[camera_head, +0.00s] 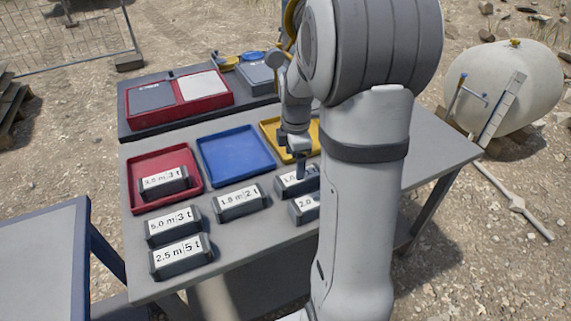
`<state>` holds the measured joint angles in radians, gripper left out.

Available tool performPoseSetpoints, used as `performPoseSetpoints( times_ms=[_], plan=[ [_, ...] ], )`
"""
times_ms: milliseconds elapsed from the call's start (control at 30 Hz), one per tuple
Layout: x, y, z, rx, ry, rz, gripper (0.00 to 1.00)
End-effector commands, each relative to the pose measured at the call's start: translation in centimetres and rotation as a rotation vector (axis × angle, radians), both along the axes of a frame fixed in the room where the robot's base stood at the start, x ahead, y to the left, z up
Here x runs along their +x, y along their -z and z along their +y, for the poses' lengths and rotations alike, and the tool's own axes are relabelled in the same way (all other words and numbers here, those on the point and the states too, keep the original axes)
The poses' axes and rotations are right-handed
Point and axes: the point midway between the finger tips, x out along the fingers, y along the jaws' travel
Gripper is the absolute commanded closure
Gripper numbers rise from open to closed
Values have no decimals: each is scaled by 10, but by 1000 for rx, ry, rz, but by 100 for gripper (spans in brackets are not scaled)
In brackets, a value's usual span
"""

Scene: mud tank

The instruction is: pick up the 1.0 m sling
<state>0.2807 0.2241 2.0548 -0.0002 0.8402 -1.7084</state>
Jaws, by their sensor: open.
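A dark block with a white label (284,182) lies on the grey table (262,227), partly behind my arm. Its label seems to begin with "1.0", but the rest is hidden. My gripper (300,172) points down right at this block, with its tips over or against the label side; I cannot tell whether they touch it. My gripper is open and holds nothing that I can see. Another block (299,214), whose label begins with "2.0", lies just in front and is partly hidden by my arm.
Other labelled blocks lie nearby: "1.5 m 2 t" (240,202), "5.0 m 3 t" (173,225), and "2.5 m 5 t" (181,257). A red tray (141,167) holds another block. The blue tray (236,155) is empty. A yellow tray (270,130) is partly hidden behind my arm.

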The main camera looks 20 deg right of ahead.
Motion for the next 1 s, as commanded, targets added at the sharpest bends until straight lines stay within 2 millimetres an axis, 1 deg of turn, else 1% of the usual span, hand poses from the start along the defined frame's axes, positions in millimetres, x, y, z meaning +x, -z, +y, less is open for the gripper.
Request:
performPoseSetpoints(
  times_ms=[33,200,533,700,800,900,1000],
  plan=[
    [5,8,-7,1,-48,10,20],
    [14,22,-17,5,-160,22,20],
    [14,57,-21,6,-174,25,20],
    [15,83,-26,6,-175,25,20],
    [15,94,-26,6,-175,23,20],
    [15,98,-26,5,-174,21,20],
    [15,99,-26,4,-174,20,20]
  ],
)
